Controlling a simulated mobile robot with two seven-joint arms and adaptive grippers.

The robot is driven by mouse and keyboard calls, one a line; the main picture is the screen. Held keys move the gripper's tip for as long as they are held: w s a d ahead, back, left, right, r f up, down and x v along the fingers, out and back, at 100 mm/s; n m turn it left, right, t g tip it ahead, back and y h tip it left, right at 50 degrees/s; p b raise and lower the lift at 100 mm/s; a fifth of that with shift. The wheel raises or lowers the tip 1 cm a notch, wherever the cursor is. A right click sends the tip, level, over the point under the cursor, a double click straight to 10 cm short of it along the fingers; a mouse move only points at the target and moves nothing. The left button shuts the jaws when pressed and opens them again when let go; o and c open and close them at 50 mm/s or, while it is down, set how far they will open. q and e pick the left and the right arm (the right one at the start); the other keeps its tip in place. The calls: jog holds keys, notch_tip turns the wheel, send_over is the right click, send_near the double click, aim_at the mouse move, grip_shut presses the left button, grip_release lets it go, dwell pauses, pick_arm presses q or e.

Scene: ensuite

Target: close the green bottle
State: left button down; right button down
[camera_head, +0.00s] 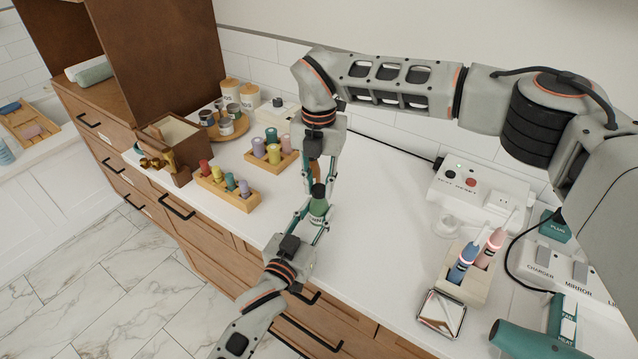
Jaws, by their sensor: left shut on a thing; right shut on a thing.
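The green bottle (318,208) with a pale label stands upright in the middle of the picture, above the counter's front part. My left gripper (315,214) comes up from below and is shut on the bottle's body. My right gripper (318,187) points down from above and is shut on the dark cap (318,190) at the bottle's top. The cap is in line with the neck. The fingers partly hide both, and I cannot tell whether the cap is fully seated or whether the bottle touches the counter.
Wooden racks of coloured bottles (228,190) and (270,155) stand to the left, beside a brown box (170,150). At right are a toothbrush holder (462,275), a small mirror tray (441,313) and a socket box (480,190). The white counter (385,220) between is clear.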

jog(key=c, duration=1.7)
grip_release()
jog(key=shift+r, duration=0.1)
notch_tip(320, 180, up, 12)
jog(key=shift+f, duration=0.1)
pick_arm(q)
jog(key=c, duration=1.4)
grip_release()
jog(key=shift+s, duration=0.1)
jog(key=v, duration=1.2)
